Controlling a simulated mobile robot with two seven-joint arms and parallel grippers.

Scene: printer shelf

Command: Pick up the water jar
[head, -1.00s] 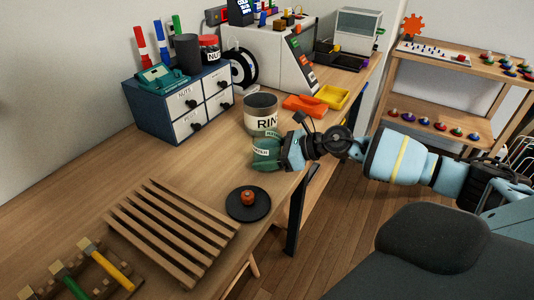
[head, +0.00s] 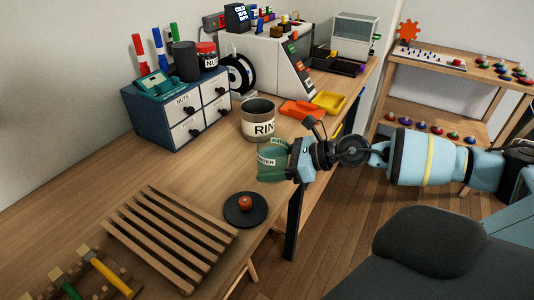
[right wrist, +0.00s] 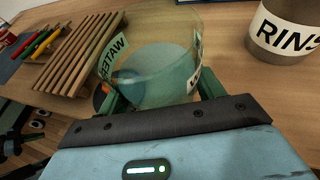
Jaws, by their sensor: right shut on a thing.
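The water jar (head: 269,167) is a green, see-through jar with a white WATER label, near the table's right edge in the head view. My right gripper (head: 287,160) comes from the right and is shut on it. In the right wrist view the jar (right wrist: 150,75) stands between the two green fingers, with its label partly turned away. Whether its base is clear of the table is hard to tell. My left gripper is not in view.
A RINSE cup (head: 258,107) stands just behind the jar. A black round plate with an orange-red knob (head: 245,203) and a slatted wooden rack (head: 170,240) lie in front. Orange (head: 302,110) and yellow (head: 328,103) trays lie farther back. Bare tabletop is at left.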

